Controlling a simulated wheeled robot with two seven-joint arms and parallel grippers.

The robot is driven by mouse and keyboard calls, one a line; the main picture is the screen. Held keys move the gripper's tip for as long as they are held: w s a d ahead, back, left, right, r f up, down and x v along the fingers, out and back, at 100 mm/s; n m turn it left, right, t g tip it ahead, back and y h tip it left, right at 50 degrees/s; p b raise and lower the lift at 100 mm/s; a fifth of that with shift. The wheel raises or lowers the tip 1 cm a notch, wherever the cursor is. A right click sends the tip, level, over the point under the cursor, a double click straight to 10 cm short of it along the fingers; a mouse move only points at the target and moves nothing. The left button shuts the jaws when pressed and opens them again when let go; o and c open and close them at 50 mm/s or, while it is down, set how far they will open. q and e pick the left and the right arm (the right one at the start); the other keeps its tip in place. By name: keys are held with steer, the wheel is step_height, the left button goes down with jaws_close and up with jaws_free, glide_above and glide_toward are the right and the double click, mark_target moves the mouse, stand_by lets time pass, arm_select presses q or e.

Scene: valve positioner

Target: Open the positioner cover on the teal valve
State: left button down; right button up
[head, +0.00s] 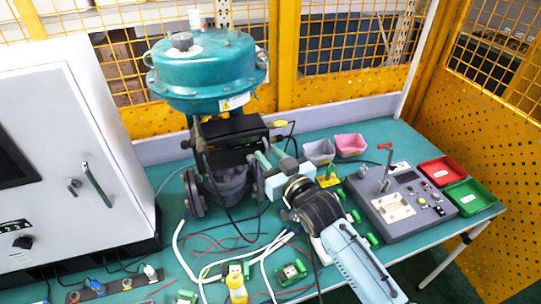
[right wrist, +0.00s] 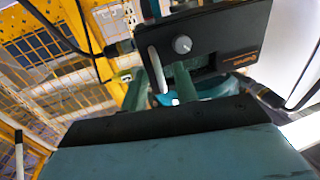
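The teal valve (head: 205,70) stands at the back of the table, its domed top upright. Below the dome is the black positioner (head: 232,130); its cover looks shut. In the right wrist view the positioner (right wrist: 225,35) shows a dark face with a round grey knob (right wrist: 182,44), a pale bar-like handle (right wrist: 157,68) and a small orange label. My right gripper (head: 268,157) is just right of and below the positioner. In the right wrist view its green fingers (right wrist: 162,88) are apart, with the handle's lower end appearing between them. Contact cannot be told. My left gripper is out of view.
A white cabinet (head: 65,150) stands at the left. Grey and pink bins (head: 350,145), a grey control box (head: 405,205), and red (head: 442,170) and green trays (head: 467,198) are to the right. Loose cables and small parts cover the table front. Yellow mesh fencing stands behind.

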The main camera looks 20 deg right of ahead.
jaws_close()
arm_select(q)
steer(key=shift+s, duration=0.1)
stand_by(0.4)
